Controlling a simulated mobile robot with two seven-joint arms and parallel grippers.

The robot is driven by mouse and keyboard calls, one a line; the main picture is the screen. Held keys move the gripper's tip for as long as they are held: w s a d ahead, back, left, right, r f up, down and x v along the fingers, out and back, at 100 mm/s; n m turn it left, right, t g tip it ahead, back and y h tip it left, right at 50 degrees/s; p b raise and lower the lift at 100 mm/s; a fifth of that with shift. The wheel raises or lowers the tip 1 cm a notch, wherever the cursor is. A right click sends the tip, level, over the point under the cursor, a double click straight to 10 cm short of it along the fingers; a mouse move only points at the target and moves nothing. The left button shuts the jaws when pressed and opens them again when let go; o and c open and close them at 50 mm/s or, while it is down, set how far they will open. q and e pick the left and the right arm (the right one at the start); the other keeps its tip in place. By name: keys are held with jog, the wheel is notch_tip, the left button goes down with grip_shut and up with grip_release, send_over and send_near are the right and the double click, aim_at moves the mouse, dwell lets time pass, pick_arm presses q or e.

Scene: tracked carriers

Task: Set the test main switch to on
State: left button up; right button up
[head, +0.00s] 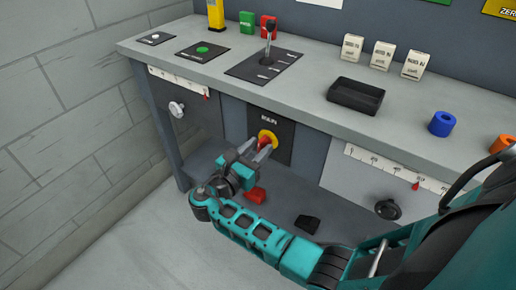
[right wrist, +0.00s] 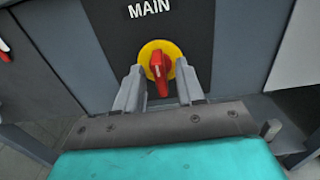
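The main switch is a red rotary handle (head: 265,141) on a yellow disc, on a dark panel labelled MAIN below the bench top. In the right wrist view the red handle (right wrist: 160,72) stands nearly upright, tilted slightly, in front of the yellow disc (right wrist: 147,52). My right gripper (head: 256,150) is at the switch. Its two fingers (right wrist: 159,68) are open, one on each side of the handle, with a visible gap on both sides. In the head view the gripper partly covers the handle. My left gripper is not in view.
The bench top (head: 210,75) overhangs the panel. It holds a lever plate (head: 262,68), a green button (head: 202,50), a black tray (head: 355,95), several white switch blocks and a blue ring (head: 442,123). A black knob (head: 388,209) and a white knob (head: 176,108) are on the front.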

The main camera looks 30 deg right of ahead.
grip_shut()
